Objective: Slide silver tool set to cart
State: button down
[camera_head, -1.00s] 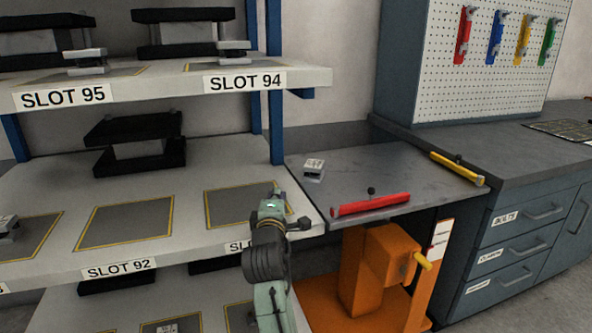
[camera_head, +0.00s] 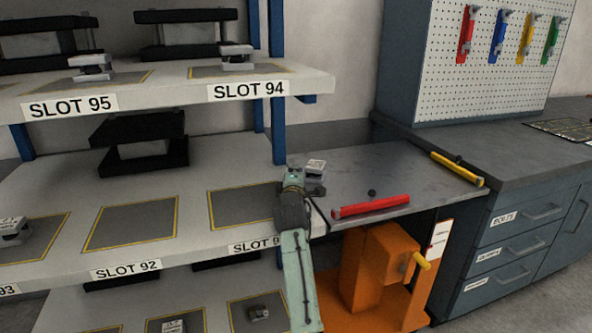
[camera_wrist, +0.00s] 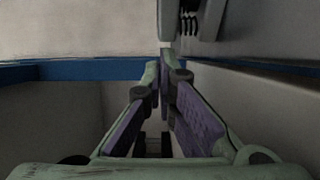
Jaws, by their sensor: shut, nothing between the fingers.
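The silver tool set (camera_head: 316,167) is a small silver block with a pale label on top. In the head view it sits at the left edge of the grey cart top (camera_head: 400,165), close to the shelf. My gripper (camera_head: 294,177) is just left of it, over the right end of the shelf, and hides part of it. I cannot tell whether they touch. In the wrist view my gripper (camera_wrist: 165,75) is shut with nothing between its fingers. A grey toothed object (camera_wrist: 189,22), possibly the tool set, shows beyond the fingertips.
A red bar (camera_head: 371,207) and a yellow bar (camera_head: 458,169) lie along the cart top's edges. The orange cart body (camera_head: 375,270) stands below. The shelf (camera_head: 60,190) holds black fixtures and silver blocks. A drawer bench (camera_head: 530,165) stands at right. The middle of the cart top is clear.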

aim_at(308, 169)
jog(key=shift+d, duration=0.15)
jog(key=shift+w+d+p, duration=0.15)
jog(key=shift+w+d, duration=0.1)
jog(key=shift+d, duration=0.75)
jog(key=shift+w+d+p, duration=0.15)
jog(key=shift+w+d, duration=0.05)
jog(key=shift+d, duration=0.75)
jog(key=shift+a, duration=0.2)
